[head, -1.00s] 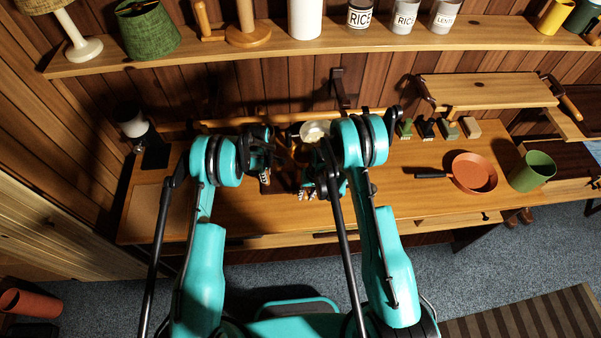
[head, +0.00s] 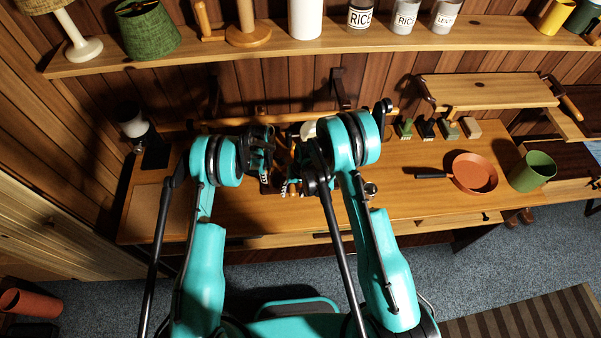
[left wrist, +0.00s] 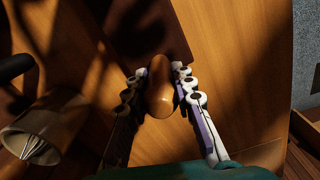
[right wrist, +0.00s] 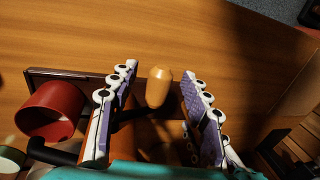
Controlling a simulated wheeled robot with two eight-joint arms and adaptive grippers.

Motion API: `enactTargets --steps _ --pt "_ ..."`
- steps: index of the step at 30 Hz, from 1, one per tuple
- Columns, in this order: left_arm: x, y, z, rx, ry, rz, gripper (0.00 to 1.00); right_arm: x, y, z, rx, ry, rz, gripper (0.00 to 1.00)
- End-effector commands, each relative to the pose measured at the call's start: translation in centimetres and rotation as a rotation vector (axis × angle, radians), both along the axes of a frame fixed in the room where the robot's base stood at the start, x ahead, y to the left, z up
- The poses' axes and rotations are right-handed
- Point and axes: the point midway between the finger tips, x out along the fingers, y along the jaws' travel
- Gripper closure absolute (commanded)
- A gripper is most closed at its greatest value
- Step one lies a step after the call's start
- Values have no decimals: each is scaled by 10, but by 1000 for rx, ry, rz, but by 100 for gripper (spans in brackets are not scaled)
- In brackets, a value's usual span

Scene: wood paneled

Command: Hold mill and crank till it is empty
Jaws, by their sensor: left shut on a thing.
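In the head view the mill is mostly hidden behind my arms. In the left wrist view my left gripper (left wrist: 160,72) is shut on a rounded brown wooden piece (left wrist: 160,90), with a finger on each side. In the right wrist view a light wooden knob (right wrist: 158,87) lies between the spread fingers of my right gripper (right wrist: 158,72), with gaps beside it. A red cylinder (right wrist: 50,112) stands left of those fingers by a dark board (right wrist: 65,75); I cannot tell whether it is the mill's. In the head view my left gripper (head: 264,182) and right gripper (head: 290,187) are close together.
An open cup with wires inside (left wrist: 45,125) is left of my left gripper. An orange pan (head: 474,171) and green cup (head: 532,171) stand at the table's right. Several small blocks (head: 448,128) line the back. A shelf (head: 330,40) spans above.

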Motion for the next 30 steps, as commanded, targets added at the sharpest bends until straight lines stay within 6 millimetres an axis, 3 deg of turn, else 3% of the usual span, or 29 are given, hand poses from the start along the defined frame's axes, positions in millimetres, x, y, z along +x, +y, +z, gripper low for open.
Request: enactTargets --steps 8,21,30 --pt "0 0 0 0 0 0 100 0 -3 12 0 0 -1 52" --pt "0 0 0 0 1 0 100 0 -20 98 0 0 -1 52" --pt "0 0 0 0 1 0 100 0 -24 118 0 0 0 52"
